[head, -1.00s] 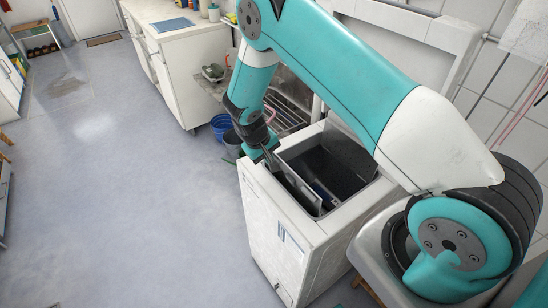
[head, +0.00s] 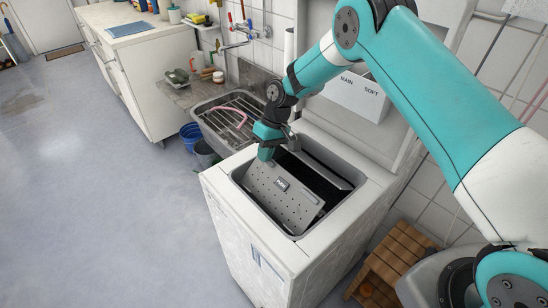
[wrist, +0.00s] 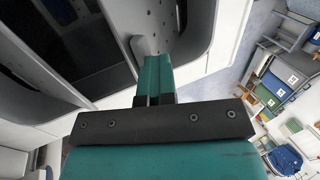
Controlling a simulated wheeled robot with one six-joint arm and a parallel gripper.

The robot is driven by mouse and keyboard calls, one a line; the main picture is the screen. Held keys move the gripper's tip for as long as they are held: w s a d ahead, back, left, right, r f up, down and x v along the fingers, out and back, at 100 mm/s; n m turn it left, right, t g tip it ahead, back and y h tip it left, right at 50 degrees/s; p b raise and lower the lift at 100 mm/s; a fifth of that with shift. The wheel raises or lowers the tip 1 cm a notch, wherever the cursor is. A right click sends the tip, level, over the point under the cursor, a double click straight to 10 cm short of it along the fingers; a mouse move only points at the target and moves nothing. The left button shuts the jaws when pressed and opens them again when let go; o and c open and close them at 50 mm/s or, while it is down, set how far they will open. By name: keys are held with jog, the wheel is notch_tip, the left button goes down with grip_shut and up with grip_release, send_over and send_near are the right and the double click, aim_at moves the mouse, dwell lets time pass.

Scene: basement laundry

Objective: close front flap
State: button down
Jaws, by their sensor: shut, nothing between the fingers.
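The front flap (head: 270,198) is a grey perforated panel with a small latch in its middle. It lies tilted across the front part of the opening in the white top-loading washer (head: 228,205). A second grey panel edge (head: 325,172) runs along the back of the dark opening. My gripper (head: 265,153) is shut and empty at the left end of the front flap. In the wrist view its teal fingers (wrist: 153,72) are together, close to a grey knob on the perforated panel (wrist: 165,22); I cannot tell if they touch.
A sink with a rack (head: 225,118) and a pink hose stands behind and left of the washer. A blue bucket (head: 191,134) and a grey bucket (head: 205,154) are on the floor. A wooden stool (head: 400,262) stands at right. The floor at left is clear.

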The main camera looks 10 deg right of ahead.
jog(key=w+d+f+b, duration=0.2)
jog(key=d+f+b, duration=0.3)
jog(key=f+b, duration=0.1)
jog(key=shift+w+f, duration=0.25)
jog(key=shift+f, duration=0.65)
